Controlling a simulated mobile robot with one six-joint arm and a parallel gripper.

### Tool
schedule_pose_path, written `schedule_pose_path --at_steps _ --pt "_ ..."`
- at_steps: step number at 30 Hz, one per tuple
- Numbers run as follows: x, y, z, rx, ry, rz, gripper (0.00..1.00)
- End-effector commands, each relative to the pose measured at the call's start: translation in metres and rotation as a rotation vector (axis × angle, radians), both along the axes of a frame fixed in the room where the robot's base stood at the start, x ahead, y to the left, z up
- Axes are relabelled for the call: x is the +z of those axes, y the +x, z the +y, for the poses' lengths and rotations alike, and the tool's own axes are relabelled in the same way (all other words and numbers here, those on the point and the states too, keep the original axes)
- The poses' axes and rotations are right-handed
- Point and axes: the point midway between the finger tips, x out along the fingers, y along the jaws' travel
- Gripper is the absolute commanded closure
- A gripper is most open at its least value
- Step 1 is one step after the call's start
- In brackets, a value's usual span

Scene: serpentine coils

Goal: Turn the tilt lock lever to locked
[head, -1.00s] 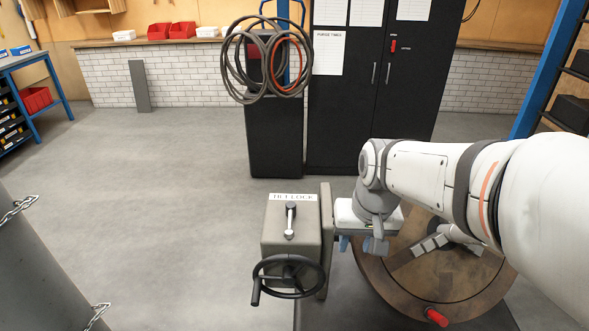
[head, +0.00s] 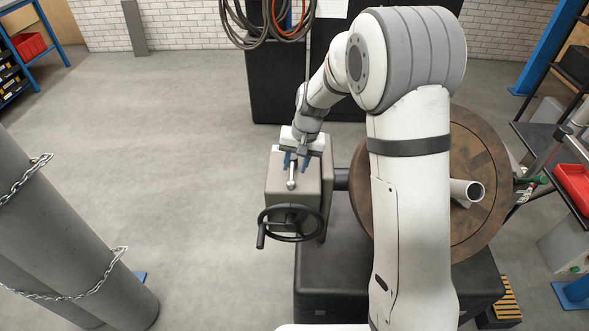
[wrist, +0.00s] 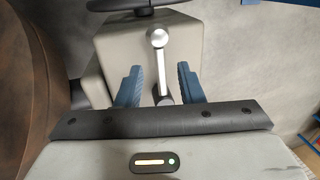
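The tilt lock lever (head: 291,178) is a short silver handle on top of a grey box (head: 279,198). It points from its dark pivot toward the black handwheel (head: 291,223) on the box's near side. In the wrist view the lever (wrist: 158,56) runs upright between my fingers, its round end at the top. My gripper (head: 295,162) is over the far part of the box top. In the wrist view my gripper (wrist: 158,77) is open, its blue fingers on either side of the lever's pivot end, with gaps to both. The box's label is hidden behind my gripper.
Grey cylinders with chains (head: 60,230) stand at the left. A dark cabinet with hanging hoses (head: 262,28) is behind. The floor left of the box is clear.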

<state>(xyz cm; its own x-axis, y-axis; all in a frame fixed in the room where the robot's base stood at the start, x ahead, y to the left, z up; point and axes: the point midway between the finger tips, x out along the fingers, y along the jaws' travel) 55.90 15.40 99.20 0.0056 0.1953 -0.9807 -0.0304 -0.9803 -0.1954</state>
Motion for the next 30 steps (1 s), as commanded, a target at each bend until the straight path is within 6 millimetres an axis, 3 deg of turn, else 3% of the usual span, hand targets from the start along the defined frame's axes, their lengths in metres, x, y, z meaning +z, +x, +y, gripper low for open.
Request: schedule_pose_path --at_steps 6,17,30 --pt "-0.028 -0.001 0.005 0.000 -0.001 0.003 0.66" --pt "-0.036 0.000 0.006 -0.001 -0.001 -0.001 0.66" --pt "-0.035 0.000 0.006 -0.002 -0.001 -0.001 1.00"
